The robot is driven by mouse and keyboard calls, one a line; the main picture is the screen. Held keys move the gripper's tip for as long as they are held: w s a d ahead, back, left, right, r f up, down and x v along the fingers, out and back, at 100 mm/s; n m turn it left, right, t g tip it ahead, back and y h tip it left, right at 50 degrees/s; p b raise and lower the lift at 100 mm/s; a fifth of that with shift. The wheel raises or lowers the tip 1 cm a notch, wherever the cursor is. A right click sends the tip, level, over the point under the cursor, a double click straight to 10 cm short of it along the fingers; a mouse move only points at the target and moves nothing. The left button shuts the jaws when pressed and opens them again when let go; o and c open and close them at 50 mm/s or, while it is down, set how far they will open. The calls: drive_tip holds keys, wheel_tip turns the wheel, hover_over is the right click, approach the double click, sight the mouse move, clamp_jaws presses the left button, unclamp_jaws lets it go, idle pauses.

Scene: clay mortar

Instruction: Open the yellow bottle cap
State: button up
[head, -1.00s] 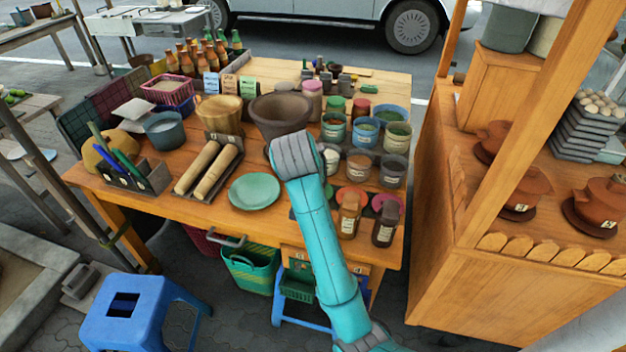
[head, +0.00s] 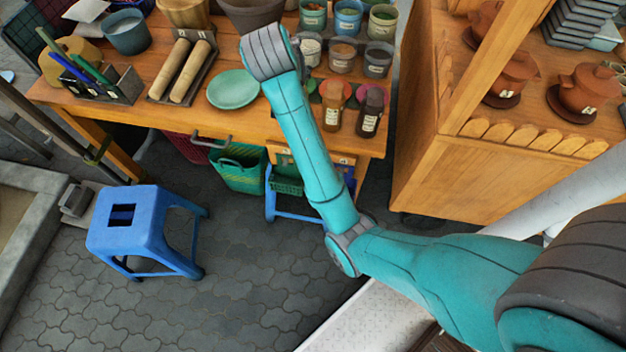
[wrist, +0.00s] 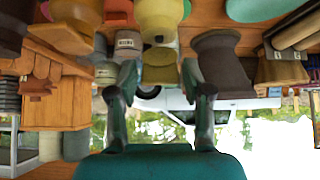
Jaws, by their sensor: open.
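The wrist view is upside down. A pale yellow bottle (wrist: 158,20) stands there at top centre, with a darker yellow part, seemingly its cap (wrist: 160,66), at the end towards me. My gripper (wrist: 160,76) is open. Its two dark fingers lie left and right of the cap in the picture, with a gap showing on each side; I cannot tell how far in depth the cap is from the fingertips. In the head view my arm reaches over the table, and its wrist hides the yellow bottle and the gripper.
Close by in the wrist view are a labelled grey jar (wrist: 128,45) and a dark brown mortar (wrist: 222,62). In the head view, a green plate (head: 233,89), two rolling pins (head: 180,70), several jars and two sauce bottles crowd the table. A blue stool (head: 150,225) stands in front.

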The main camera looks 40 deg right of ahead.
drive_tip(key=s+a+f+t+h, duration=0.5)
drive_tip(key=s+a+t+h, duration=0.25)
drive_tip(key=a, duration=0.25)
drive_tip(key=s+a+f+n+y, duration=0.2)
drive_tip(key=s+f+n+y, duration=0.7)
drive_tip(key=s+f, duration=0.5)
drive_tip(key=shift+s+a+y, duration=0.25)
drive_tip(key=shift+y, duration=0.1)
idle(0.7)
idle(0.4)
